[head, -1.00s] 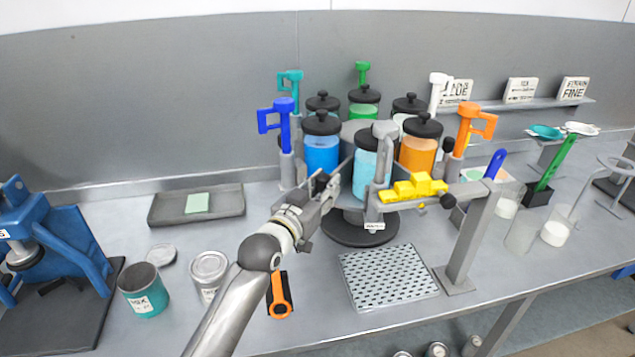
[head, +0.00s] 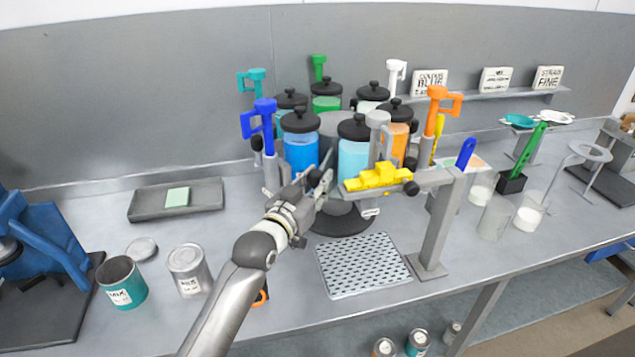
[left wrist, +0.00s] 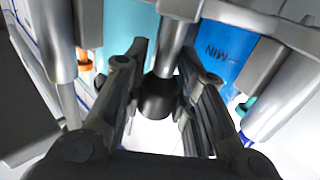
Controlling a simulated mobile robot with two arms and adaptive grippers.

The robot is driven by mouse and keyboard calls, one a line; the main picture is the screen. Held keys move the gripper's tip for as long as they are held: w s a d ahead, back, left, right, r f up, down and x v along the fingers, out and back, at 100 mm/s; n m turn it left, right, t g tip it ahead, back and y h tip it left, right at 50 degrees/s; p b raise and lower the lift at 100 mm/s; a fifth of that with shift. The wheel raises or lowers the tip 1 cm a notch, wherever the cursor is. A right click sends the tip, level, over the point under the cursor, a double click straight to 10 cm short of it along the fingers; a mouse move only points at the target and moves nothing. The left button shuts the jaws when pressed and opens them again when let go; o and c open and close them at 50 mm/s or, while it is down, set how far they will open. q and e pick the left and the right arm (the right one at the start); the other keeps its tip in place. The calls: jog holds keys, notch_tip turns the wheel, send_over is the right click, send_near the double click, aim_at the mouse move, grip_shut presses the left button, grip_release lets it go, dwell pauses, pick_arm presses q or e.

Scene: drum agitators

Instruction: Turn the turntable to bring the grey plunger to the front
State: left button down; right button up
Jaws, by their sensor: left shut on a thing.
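The turntable (head: 340,222) has a dark round base and carries lidded jars and upright coloured plungers. The grey plunger (head: 377,118) stands at its front right, beside the light blue jar (head: 353,160) and behind a yellow stepped block (head: 378,176) on a grey arm. The blue plunger (head: 259,118) is at the left and the orange one (head: 437,105) at the right. My left gripper (head: 318,187) is at the turntable's front left, below the blue jar (head: 301,152). In the left wrist view its fingers are shut on a black knob (left wrist: 157,98) under a grey rod. My right gripper is not in view.
A grey post (head: 436,235) holds the arm with the yellow block close to the turntable's right front. A perforated plate (head: 362,265) lies in front. Open and closed cans (head: 188,270) and a tray (head: 147,205) are at the left. Beakers (head: 495,215) stand at the right.

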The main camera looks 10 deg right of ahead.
pick_arm(q)
jog(key=c, duration=1.2)
grip_release()
jog(key=shift+s, duration=0.1)
jog(key=shift+o, duration=0.2)
jog(key=shift+a, duration=0.15)
jog(key=v, duration=1.2)
